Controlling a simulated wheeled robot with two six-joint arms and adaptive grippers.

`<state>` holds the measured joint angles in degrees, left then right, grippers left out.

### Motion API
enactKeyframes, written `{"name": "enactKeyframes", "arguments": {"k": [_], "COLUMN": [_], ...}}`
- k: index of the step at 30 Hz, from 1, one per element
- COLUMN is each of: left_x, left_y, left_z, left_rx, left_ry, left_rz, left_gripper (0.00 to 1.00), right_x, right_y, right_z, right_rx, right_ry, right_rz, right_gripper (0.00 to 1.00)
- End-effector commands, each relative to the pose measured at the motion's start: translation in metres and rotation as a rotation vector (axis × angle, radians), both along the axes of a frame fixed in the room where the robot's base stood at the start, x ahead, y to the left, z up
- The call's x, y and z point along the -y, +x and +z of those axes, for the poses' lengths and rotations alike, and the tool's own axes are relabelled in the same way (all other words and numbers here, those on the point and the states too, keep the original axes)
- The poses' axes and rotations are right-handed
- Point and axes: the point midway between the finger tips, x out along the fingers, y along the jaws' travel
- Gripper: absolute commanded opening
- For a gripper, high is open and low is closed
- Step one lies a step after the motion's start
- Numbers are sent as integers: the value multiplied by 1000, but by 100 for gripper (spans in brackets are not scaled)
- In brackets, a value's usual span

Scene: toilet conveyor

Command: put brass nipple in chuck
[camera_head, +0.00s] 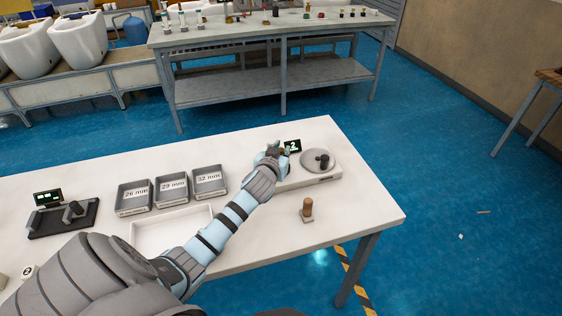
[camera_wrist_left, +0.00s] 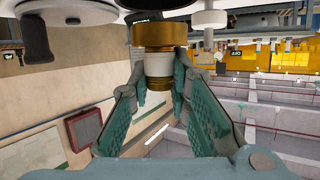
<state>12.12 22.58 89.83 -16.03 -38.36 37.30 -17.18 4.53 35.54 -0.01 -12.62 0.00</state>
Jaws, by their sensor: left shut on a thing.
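My left gripper (camera_head: 275,150) reaches over the left part of a pale station at the table's right end. In the left wrist view its teal-padded fingers (camera_wrist_left: 158,78) are shut on the brass nipple (camera_wrist_left: 159,34), which has a wide brass collar, a white band and a narrower brass end. The collar lies close against a pale disc in that view; I cannot tell whether they touch. The station has a round grey plate (camera_head: 334,163) with a black handle (camera_head: 322,159), which also shows in the left wrist view (camera_wrist_left: 34,35). The chuck's opening is hidden. My right gripper is not in view.
A small display (camera_head: 293,146) stands behind the station. A wooden-handled tool (camera_head: 307,208) stands in front of it. Three labelled grey bins (camera_head: 135,210), a white tray (camera_head: 140,238) and a dark fixture (camera_head: 45,222) lie left. The table's front right corner is clear.

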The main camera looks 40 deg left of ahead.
Motion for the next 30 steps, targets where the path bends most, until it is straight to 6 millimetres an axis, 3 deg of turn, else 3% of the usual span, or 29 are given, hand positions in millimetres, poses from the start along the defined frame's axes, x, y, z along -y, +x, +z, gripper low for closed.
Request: {"name": "enactKeyframes", "arguments": {"k": [1, 4, 12, 13, 17, 26, 30], "left_x": [0, 0, 0, 0, 0, 0, 5], "left_y": [0, 0, 0, 0, 0, 0, -12], "left_z": [-15, -29, -30, -30, -30, -28, -24], "left_rx": [-3, -2, 0, -1, -1, -1, -2], "left_ry": [-2, -1, 0, 0, 0, 0, 1], "left_rz": [1, 0, 0, 0, 0, 0, -1], "left_gripper": [0, 0, 0, 19, 37, 37, 37], "right_x": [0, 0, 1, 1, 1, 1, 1], "right_y": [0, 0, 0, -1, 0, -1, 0], "right_z": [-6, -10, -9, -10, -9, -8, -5], "right_rx": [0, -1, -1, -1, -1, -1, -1], "right_ry": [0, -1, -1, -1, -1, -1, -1], "right_rz": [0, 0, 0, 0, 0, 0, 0], "right_gripper": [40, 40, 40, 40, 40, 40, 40]}}
